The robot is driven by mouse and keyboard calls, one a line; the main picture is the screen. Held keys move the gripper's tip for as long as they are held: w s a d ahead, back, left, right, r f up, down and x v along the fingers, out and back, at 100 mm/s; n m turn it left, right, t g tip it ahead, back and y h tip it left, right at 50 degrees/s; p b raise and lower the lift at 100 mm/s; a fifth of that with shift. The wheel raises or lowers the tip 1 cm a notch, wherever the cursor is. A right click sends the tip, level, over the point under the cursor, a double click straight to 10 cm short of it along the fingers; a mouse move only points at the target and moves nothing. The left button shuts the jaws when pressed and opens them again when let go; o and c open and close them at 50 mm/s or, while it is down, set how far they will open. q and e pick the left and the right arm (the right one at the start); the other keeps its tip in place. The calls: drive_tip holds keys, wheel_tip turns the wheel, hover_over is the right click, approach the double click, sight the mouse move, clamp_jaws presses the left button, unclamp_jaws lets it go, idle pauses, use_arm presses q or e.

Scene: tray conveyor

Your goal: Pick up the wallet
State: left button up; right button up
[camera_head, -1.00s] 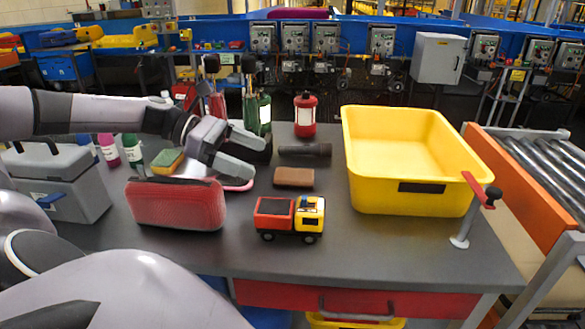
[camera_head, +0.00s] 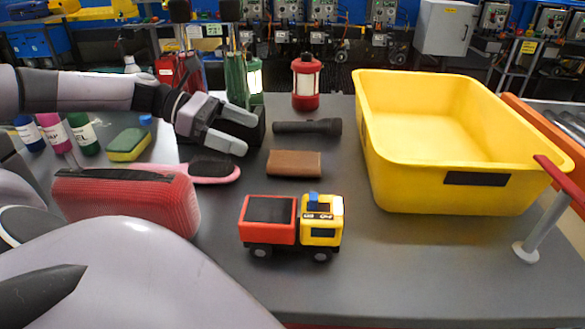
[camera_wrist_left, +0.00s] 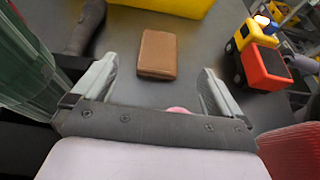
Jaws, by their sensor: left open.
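The wallet (camera_head: 294,164) is a brown flat rectangle lying on the grey table, between the flashlight and the toy truck. It also shows in the left wrist view (camera_wrist_left: 157,54), ahead of the fingertips and between their lines. My left gripper (camera_head: 243,132) is open and empty, above the table to the left of the wallet and apart from it. Its two fingers show in the left wrist view (camera_wrist_left: 156,85), spread wide. My right gripper is not in view.
A black flashlight (camera_head: 306,127) lies just behind the wallet. A toy truck (camera_head: 270,222) stands in front. A yellow bin (camera_head: 480,179) is at the right. A pink hairbrush (camera_head: 215,178) and red case (camera_head: 135,207) lie left. A red lantern (camera_head: 306,88) and green bottle (camera_head: 236,80) stand behind.

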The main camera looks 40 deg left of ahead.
sight(301, 159)
use_arm(q)
drive_tip(key=shift+w+f, duration=0.15)
drive_tip(key=shift+f, duration=0.25)
drive_tip(key=shift+w+d+f, duration=0.1)
drive_tip(key=shift+w+d, duration=0.15)
drive_tip(key=p+x, duration=0.1)
drive_tip(key=x, duration=0.4)
drive_tip(key=shift+d, duration=0.1)
drive_tip(key=p+x, duration=0.2)
drive_tip(key=x, duration=0.2)
drive_tip(key=shift+w+d+f, duration=0.1)
drive_tip(key=shift+d+f, duration=0.1)
drive_tip(key=shift+d, duration=0.15)
drive_tip(key=shift+w+d+f, duration=0.3)
drive_tip(key=shift+d, duration=0.05)
drive_tip(key=c, duration=1)
